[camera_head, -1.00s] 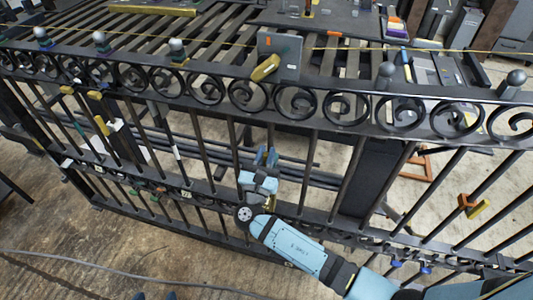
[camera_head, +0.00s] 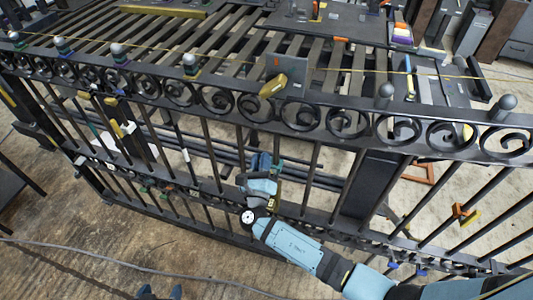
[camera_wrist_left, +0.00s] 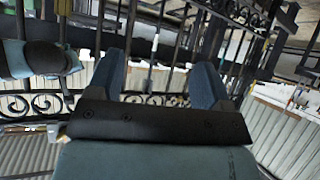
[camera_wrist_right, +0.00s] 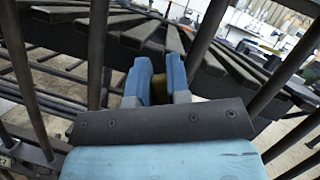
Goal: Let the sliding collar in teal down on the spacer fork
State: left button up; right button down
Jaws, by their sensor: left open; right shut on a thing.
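A small teal piece (camera_head: 280,163), seemingly the sliding collar, shows on a gate bar just right of my right gripper's fingertips. My right gripper (camera_head: 261,163) reaches the middle of the gate from the lower right. It is shut on an olive-yellow piece (camera_wrist_right: 160,91), seen between its blue fingers in the right wrist view. I cannot tell whether this piece is the spacer fork or part of the collar. My left gripper (camera_head: 161,291) shows only its fingertips at the bottom edge, apart from the gate. In the left wrist view (camera_wrist_left: 157,80) it is open and empty.
The black gate (camera_head: 345,210) has upright bars, a lower rail and a row of scroll rings. Yellow pieces (camera_head: 130,127) and a white collar (camera_head: 186,155) sit on bars to the left. An orange-yellow piece (camera_head: 465,214) sits to the right. Floor in front is mostly clear.

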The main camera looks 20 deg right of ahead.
jog(key=a+f+n+y+p, duration=0.1)
jog(key=n+p, duration=0.2)
jog(key=n, duration=0.1)
jog(key=w+a+f+n+g+y+p, duration=0.1)
jog(key=f+n+y+p, duration=0.1)
jog(key=n+p, duration=0.1)
jog(key=w+f+n+y+p, duration=0.1)
jog(key=n+p, duration=0.2)
jog(key=n, duration=0.2)
jog(key=shift+a+f+n+g+y, duration=0.3)
jog(key=shift+a+f+g, duration=0.05)
jog(key=shift+a+g, duration=0.05)
jog(key=c, duration=1.2)
grip_release()
jog(key=shift+o, duration=0.6)
jog(key=shift+f, duration=0.1)
